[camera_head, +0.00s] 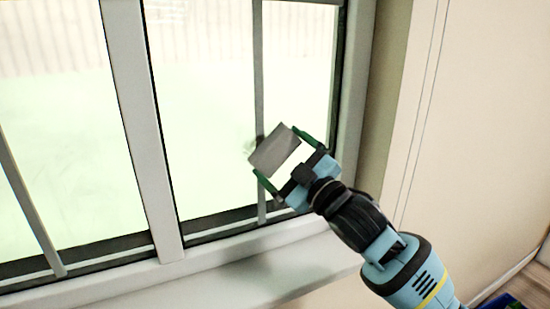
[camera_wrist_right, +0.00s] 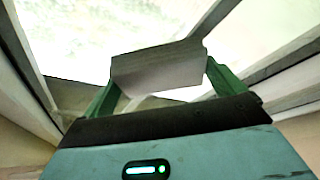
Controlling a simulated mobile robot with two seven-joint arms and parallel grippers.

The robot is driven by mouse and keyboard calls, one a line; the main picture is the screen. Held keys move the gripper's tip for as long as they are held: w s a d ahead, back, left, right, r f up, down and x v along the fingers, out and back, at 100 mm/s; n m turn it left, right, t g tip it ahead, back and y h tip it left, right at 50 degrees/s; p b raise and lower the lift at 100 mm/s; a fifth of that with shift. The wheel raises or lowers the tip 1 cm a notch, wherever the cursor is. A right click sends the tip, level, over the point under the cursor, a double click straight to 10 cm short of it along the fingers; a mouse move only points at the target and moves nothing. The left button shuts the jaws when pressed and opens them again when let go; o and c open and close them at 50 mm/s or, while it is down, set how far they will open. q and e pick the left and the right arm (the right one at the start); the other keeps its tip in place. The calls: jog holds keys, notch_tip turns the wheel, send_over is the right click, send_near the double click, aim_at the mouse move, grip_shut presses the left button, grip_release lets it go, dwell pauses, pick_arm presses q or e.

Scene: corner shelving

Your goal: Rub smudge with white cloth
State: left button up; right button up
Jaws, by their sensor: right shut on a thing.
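The white cloth (camera_head: 273,149) looks grey in shade and is a small, flat rectangle. My right gripper (camera_head: 276,151) is shut on it, with the green fingers at its two sides, in front of the window. The cloth also shows between the fingers in the right wrist view (camera_wrist_right: 158,68). A faint dark smudge (camera_head: 255,143) shows at the window, just left of the cloth and near the thin upright bar. The cloth may hide part of it. Whether the cloth touches the glass I cannot tell. My left gripper is in neither view.
The window has a thick white upright (camera_head: 142,125) and thin grey bars (camera_head: 258,70). A light sill (camera_head: 225,277) runs below the frame, under my right arm. A beige wall (camera_head: 480,150) stands to the right. The sill looks bare.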

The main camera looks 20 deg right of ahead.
aim_at(264, 158)
jog(key=shift+d, duration=0.15)
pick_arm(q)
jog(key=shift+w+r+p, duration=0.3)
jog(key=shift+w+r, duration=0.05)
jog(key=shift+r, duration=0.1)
pick_arm(e)
jog(key=shift+w+d, duration=0.1)
jog(key=shift+d, duration=1.65)
jog(key=shift+a+r+p, duration=0.1)
jog(key=shift+a+p, duration=0.45)
jog(key=shift+a, duration=0.4)
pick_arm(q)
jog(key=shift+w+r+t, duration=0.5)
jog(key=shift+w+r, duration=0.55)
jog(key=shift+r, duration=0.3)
pick_arm(e)
jog(key=shift+a, duration=0.9)
jog(key=shift+a+p, duration=0.6)
jog(key=shift+a, duration=0.85)
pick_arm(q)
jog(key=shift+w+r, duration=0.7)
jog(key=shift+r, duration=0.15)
pick_arm(e)
jog(key=shift+a, duration=0.35)
